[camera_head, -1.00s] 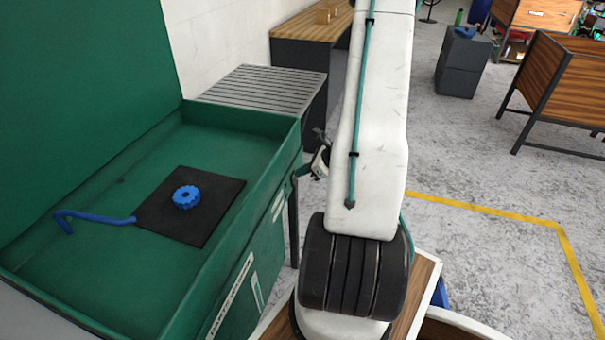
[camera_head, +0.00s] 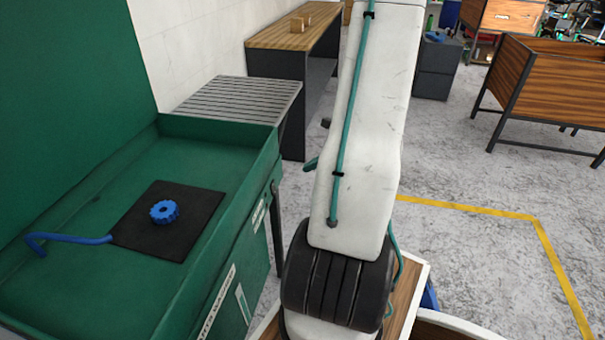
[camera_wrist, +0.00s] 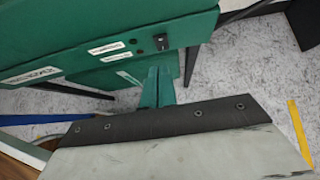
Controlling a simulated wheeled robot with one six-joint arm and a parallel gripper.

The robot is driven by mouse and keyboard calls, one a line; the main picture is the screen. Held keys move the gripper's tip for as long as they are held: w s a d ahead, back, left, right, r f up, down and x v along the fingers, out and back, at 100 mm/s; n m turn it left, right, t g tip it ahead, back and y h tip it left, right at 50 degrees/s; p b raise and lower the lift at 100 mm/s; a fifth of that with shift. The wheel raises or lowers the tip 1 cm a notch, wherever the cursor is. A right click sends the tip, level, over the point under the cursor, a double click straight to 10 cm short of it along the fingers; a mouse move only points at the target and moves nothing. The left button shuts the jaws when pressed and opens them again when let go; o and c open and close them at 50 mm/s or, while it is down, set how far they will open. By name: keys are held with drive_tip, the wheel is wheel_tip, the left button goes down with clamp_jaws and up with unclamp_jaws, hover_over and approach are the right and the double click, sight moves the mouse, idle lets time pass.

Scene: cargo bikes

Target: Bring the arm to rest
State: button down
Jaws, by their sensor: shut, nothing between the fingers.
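My white arm (camera_head: 372,130) stands raised in the middle of the head view, with a teal hose along it and a black ribbed joint at its base. My gripper (camera_wrist: 157,82) shows in the wrist view as two teal fingers shut together, with nothing between them. It points towards the green washing basin (camera_wrist: 110,35), whose side has labels and a small black switch. In the head view the arm hides most of the gripper; only small teal and dark parts show at the arm's left edge.
The green basin also fills the left of the head view (camera_head: 195,150). In it a blue knobbed wheel (camera_head: 164,211) lies on a black mat (camera_head: 190,235), beside a blue bent tube (camera_head: 68,239). A slatted table (camera_head: 240,98) and wooden bench (camera_head: 292,35) stand behind.

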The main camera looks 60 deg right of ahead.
drive_tip(key=shift+s+d+r, duration=0.1)
drive_tip(key=shift+s+r, duration=0.2)
drive_tip(key=shift+r, duration=0.15)
idle(0.4)
drive_tip(key=s+a+r+n+g+h, duration=0.1)
drive_tip(key=a+r+n+g, duration=0.1)
drive_tip(key=a+r+n, duration=0.6)
drive_tip(key=s+a+r+n+g+h, duration=0.1)
drive_tip(key=s+a+r+n+g, duration=0.1)
drive_tip(key=a+r+n, duration=0.5)
drive_tip(key=s+a+r+n+g+h, duration=0.1)
drive_tip(key=a+r+n+g, duration=0.3)
drive_tip(key=a+n, duration=1.3)
drive_tip(key=s+a+r, duration=0.1)
drive_tip(key=a+r, duration=0.3)
drive_tip(key=shift+s+a+r, duration=0.15)
drive_tip(key=shift+s+r, duration=0.1)
drive_tip(key=shift+r, duration=0.05)
